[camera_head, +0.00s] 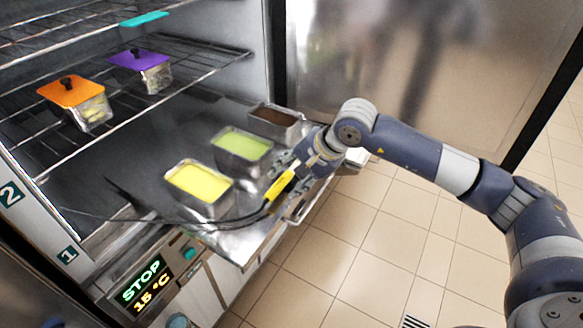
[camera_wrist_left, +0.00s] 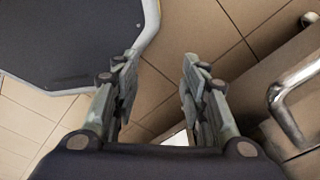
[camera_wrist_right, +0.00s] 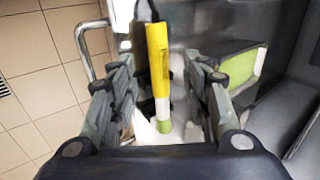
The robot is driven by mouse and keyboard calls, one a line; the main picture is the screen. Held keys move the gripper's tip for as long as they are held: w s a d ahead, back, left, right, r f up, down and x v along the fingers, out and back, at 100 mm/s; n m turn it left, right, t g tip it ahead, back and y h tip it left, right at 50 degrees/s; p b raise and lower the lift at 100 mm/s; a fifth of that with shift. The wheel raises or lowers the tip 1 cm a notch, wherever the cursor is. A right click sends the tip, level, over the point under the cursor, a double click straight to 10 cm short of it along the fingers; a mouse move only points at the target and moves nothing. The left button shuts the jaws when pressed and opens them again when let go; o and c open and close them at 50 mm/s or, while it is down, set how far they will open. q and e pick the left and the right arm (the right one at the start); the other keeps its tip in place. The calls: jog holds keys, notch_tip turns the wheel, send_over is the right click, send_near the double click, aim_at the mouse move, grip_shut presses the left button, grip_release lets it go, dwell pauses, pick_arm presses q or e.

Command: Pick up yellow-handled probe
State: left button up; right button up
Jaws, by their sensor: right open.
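The yellow-handled probe (camera_head: 280,185) lies at the front edge of the freezer's metal shelf, with its dark cable running left. In the right wrist view the probe's yellow handle (camera_wrist_right: 158,62) lies between the two fingers, with a white band and a green end nearest the palm. My right gripper (camera_wrist_right: 160,98) is open around it, and I cannot tell whether a finger touches it. In the head view the right gripper (camera_head: 298,170) is over the handle's far end. My left gripper (camera_wrist_left: 158,75) is open and empty above the tiled floor, and is out of the head view.
Pans of yellow (camera_head: 198,186), green (camera_head: 241,146) and brown (camera_head: 275,123) contents stand on the shelf beside the probe. Lidded containers, orange (camera_head: 72,92) and purple (camera_head: 140,60), sit on the wire rack above. A STOP display (camera_head: 143,283) is at lower left. Tiled floor lies open at right.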

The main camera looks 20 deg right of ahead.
aim_at(280, 185)
jog(key=p+x, duration=0.1)
jog(key=x, duration=0.2)
jog(key=shift+a+f+p, duration=0.1)
jog(key=shift+a+p, duration=0.1)
jog(key=shift+p, duration=0.2)
jog(key=shift+w+a+f, duration=0.1)
jog(key=shift+w+f, duration=0.05)
jog(key=shift+f, duration=0.35)
jog(key=c, duration=0.3)
grip_shut()
pick_arm(q)
jog(key=shift+s+d+r, duration=0.2)
jog(key=shift+s+r, duration=0.2)
jog(key=shift+r, duration=0.2)
jog(key=shift+s+d+r, duration=0.15)
jog(key=shift+s+r, duration=0.2)
jog(key=shift+r, duration=0.25)
jog(key=shift+w, duration=0.1)
